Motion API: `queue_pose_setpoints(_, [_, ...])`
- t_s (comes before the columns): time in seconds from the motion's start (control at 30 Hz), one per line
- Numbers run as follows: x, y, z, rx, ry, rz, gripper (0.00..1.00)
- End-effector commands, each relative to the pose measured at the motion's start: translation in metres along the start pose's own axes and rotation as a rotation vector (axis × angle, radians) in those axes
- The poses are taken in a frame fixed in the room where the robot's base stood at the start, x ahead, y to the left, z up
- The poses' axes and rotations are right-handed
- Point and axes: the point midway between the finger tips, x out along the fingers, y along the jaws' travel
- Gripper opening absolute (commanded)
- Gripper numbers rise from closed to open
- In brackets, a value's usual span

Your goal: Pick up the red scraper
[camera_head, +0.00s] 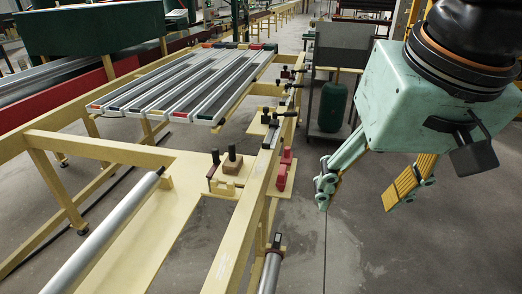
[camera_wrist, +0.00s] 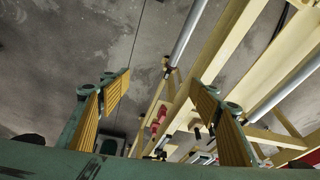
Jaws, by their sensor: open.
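I cannot clearly make out a red scraper. Small red parts (camera_head: 281,177) sit low beside the yellow frame rail in the head view, left of my gripper. Red parts also show in the wrist view (camera_wrist: 155,125), between the fingers and beyond them. I cannot tell whether any of these is the scraper. My gripper (camera_head: 357,194) hangs over the grey floor to the right of the frame. Its yellow-padded fingers are spread apart with nothing between them; they also show in the wrist view (camera_wrist: 160,84).
A yellow frame (camera_head: 236,237) carries rollers (camera_head: 98,243) and long boards with coloured ends (camera_head: 187,88). A block with dark knobs (camera_head: 228,178) sits on its near shelf. A cart with a green cylinder (camera_head: 333,107) stands behind. Floor on the right is clear.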

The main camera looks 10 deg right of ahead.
Motion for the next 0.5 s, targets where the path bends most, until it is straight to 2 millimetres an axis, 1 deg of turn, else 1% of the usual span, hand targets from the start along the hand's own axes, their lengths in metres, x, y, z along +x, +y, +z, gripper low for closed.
queue_pose_setpoints(0.03, [-0.001,-0.002,-0.011,0.026,-0.006,0.001,0.57])
queue_pose_setpoints(0.27, [0.002,-0.009,-0.051,0.160,-0.029,0.007,0.57])
queue_pose_setpoints(0.5, [0.009,-0.016,-0.093,0.298,-0.053,0.017,0.57])
